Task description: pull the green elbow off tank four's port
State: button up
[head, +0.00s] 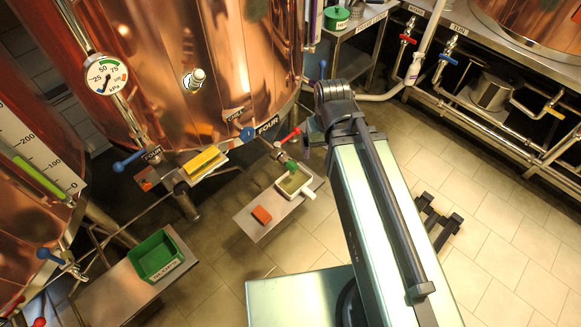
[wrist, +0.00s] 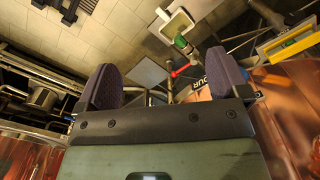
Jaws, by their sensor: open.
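Tank four is the large copper vessel (head: 215,70) with a FOUR label (head: 267,126), at upper left centre in the head view. The small green elbow (head: 291,166) sits at the end of its low port, beside a red-handled valve (head: 288,137). In the wrist view the green elbow (wrist: 180,42) shows beyond the fingers, above the red handle (wrist: 185,70). My gripper (wrist: 164,80) is open and empty, its two dark pads wide apart. The elbow lies beyond the gap, apart from both pads.
A pale rectangular tub (head: 296,185) stands below the elbow on a metal stand (head: 262,225), near an orange block (head: 262,215). A yellow-topped tray (head: 203,162) sits left. A green bin (head: 155,257) stands at lower left. Open tiled floor (head: 500,225) lies right.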

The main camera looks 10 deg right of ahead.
jog(key=f+b, duration=0.3)
jog(key=w+f+b, duration=0.1)
jog(key=f+b, duration=0.6)
jog(key=shift+w+a, duration=0.25)
jog(key=shift+w, duration=0.15)
jog(key=c, duration=0.3)
jog(key=n+b, duration=0.5)
jog(key=b, duration=1.9)
send_over(293, 164)
notch_tip(293, 164, down, 24)
jog(key=shift+a+f, duration=0.1)
jog(key=shift+c, duration=0.2)
jog(key=shift+w+r+n+p, duration=0.25)
jog(key=shift+r+n+p, duration=0.45)
jog(key=shift+n, duration=0.1)
jog(key=shift+s+r+n, duration=0.15)
jog(key=shift+s+n, duration=0.15)
notch_tip(293, 164, down, 11)
jog(key=b, duration=1.1)
